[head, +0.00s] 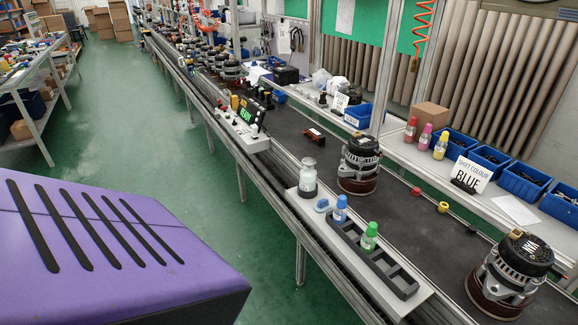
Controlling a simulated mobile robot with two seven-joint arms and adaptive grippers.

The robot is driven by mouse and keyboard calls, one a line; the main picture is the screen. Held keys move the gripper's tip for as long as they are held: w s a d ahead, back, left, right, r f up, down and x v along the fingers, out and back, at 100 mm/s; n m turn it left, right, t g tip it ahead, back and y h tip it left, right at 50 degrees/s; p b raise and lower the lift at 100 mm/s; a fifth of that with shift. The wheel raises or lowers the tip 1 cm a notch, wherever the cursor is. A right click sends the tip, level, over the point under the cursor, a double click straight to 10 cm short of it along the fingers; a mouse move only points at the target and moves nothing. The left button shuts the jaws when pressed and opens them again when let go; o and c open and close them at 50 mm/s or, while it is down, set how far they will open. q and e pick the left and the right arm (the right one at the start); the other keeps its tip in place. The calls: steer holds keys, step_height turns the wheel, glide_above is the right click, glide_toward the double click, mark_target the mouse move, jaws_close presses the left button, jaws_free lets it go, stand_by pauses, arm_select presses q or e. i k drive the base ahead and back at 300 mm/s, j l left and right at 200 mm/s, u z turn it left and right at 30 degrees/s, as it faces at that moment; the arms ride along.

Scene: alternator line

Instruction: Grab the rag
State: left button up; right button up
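A small light-blue folded-looking item (322,205) lies on the light ledge along the near side of the conveyor. It may be the rag, but it is too small to tell cloth from sponge. It sits just in front of a white dispenser bottle (308,180) and left of a blue-capped bottle (340,210). Neither of my grippers is in view, and nothing touches the blue item.
A black rack (400,282) holds the blue-capped bottle and a green-capped bottle (369,238). Alternators (360,165) stand on the dark conveyor (400,205). A sign reading BLUE (471,174) stands by blue bins (523,182). The green floor (150,130) left of the line is clear.

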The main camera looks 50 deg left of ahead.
mark_target(323, 205)
steer(key=u, duration=1.25)
